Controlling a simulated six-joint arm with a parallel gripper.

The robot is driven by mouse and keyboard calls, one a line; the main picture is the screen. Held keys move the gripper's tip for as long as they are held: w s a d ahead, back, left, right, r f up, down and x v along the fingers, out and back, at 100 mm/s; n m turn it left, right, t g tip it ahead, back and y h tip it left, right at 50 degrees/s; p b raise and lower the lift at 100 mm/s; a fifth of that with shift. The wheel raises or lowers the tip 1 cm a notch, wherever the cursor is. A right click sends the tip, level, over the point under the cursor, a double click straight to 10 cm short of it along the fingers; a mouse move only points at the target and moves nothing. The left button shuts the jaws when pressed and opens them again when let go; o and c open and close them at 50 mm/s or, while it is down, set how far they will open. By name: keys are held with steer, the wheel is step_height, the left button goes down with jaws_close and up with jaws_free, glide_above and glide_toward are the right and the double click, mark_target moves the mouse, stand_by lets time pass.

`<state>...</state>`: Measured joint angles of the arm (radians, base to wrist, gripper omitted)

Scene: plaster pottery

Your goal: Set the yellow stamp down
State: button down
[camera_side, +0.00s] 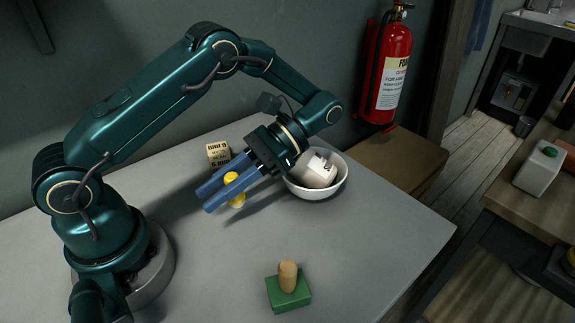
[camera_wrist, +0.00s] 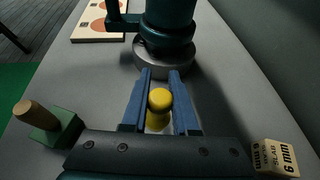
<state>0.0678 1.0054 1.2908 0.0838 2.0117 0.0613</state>
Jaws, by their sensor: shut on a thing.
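The yellow stamp (camera_side: 236,200) is between the two blue fingers of my gripper (camera_side: 203,200), which are shut on it. In the wrist view the stamp's round yellow knob (camera_wrist: 160,99) shows between the fingers (camera_wrist: 160,73), with part of its body below. The fingers hide part of the stamp in the side view. It is low over the grey table (camera_side: 200,260); I cannot tell whether its base touches the table.
A cream block marked 6 mm (camera_side: 218,154) stands behind my gripper. A white bowl (camera_side: 325,193) holding a pale labelled container (camera_side: 318,170) is to the right. A green stamp with a wooden handle (camera_side: 288,290) stands at the front.

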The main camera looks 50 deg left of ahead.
steer(key=w+d+r+n+t+h, duration=0.2)
steer(key=d+n+t+h, duration=0.25)
steer(key=n+h, duration=0.25)
steer(key=w+d+r+n+t+h, duration=0.1)
steer(key=d+r+n+t+h, duration=0.15)
steer(key=d+n+h, duration=0.4)
steer(key=w+a+r+n+t+h, duration=0.1)
steer(key=w+a+r+n+t, duration=0.15)
steer(key=w+n+t, duration=0.8)
steer(key=shift+t, duration=0.35)
steer(key=d+f, duration=0.9)
steer(key=shift+w+d+f, duration=0.3)
steer(key=shift+f, duration=1.9)
